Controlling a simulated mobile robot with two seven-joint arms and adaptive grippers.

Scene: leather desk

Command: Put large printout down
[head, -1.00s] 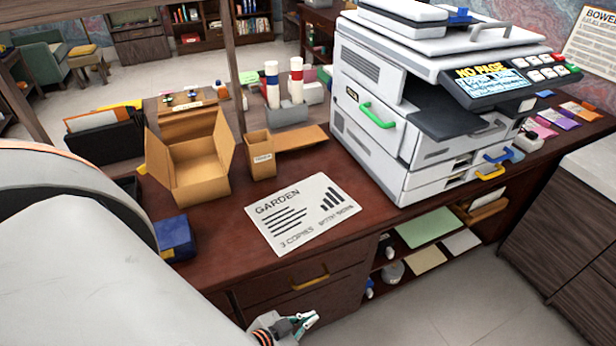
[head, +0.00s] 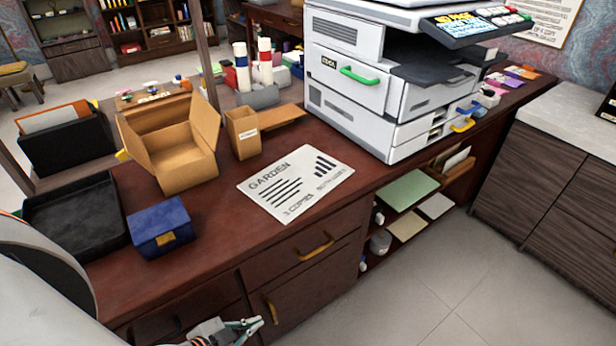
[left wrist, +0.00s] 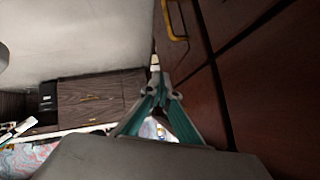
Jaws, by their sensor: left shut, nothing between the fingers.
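The large printout (head: 296,182), a white sheet headed "GARDEN" with black lines and bars, lies flat on the dark red desk top (head: 215,225), near its front edge. My left gripper (head: 258,322) is low in front of the desk's drawers, below the desk top and apart from the printout. Its fingers are shut and empty. In the left wrist view the fingertips (left wrist: 161,82) come together beside the dark red drawer fronts. My right gripper is in neither view.
A blue box (head: 161,228), a black tray (head: 72,218) and an open cardboard box (head: 180,168) stand left of the printout. A printer (head: 375,85) stands to the right. Drawers with yellow handles (head: 316,249) face the floor. Desk space before the blue box is clear.

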